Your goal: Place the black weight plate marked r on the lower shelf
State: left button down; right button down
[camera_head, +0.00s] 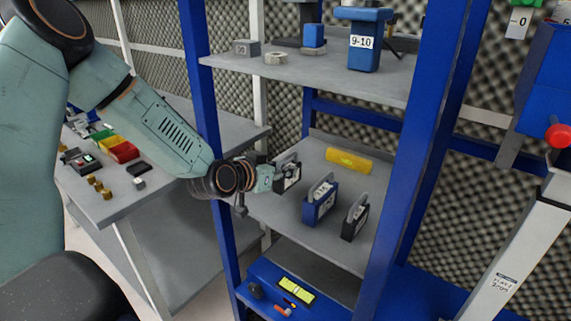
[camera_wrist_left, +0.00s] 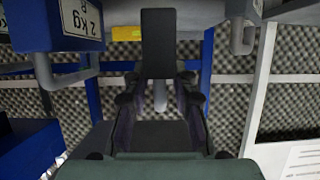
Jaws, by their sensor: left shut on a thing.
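My left gripper (camera_head: 276,178) reaches in over the lower shelf (camera_head: 280,208) from its left side. It is shut on a black weight plate (camera_head: 290,178) with a white label, at the shelf's left edge. The label is too small to read. In the left wrist view the black plate (camera_wrist_left: 158,45) shows as a dark slab beyond the fingers (camera_wrist_left: 160,98). I cannot tell whether it touches the shelf. A blue weight plate (camera_head: 318,208) and another black weight plate (camera_head: 351,224) stand upright to its right. The blue plate (camera_wrist_left: 35,25) also shows in the left wrist view, labelled 2 kg.
A yellow cylinder (camera_head: 348,161) lies at the back of the lower shelf. Blue posts (camera_head: 412,140) frame the shelf. A grey table (camera_head: 170,200) with small items stands at left.

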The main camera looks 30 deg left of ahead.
aim_at(277, 184)
pick_arm(q)
jog(key=shift+w+d+f, duration=0.15)
jog(key=shift+w+f, duration=0.1)
jog(key=shift+f, duration=0.1)
jog(key=shift+s+a+f+b, duration=0.15)
jog(key=shift+f+b, duration=0.25)
jog(key=shift+f, duration=0.4)
jog(key=shift+w+a+f+b, duration=0.1)
jog(key=shift+f+b, duration=0.25)
jog(key=shift+f, duration=0.4)
jog(key=shift+d, duration=0.1)
jog(key=shift+d, duration=0.1)
jog(key=c, duration=1.3)
grip_release()
jog(key=shift+s+f, duration=0.15)
jog(key=shift+s, duration=0.05)
jog(key=shift+o, duration=1.1)
jog(key=shift+w, duration=0.1)
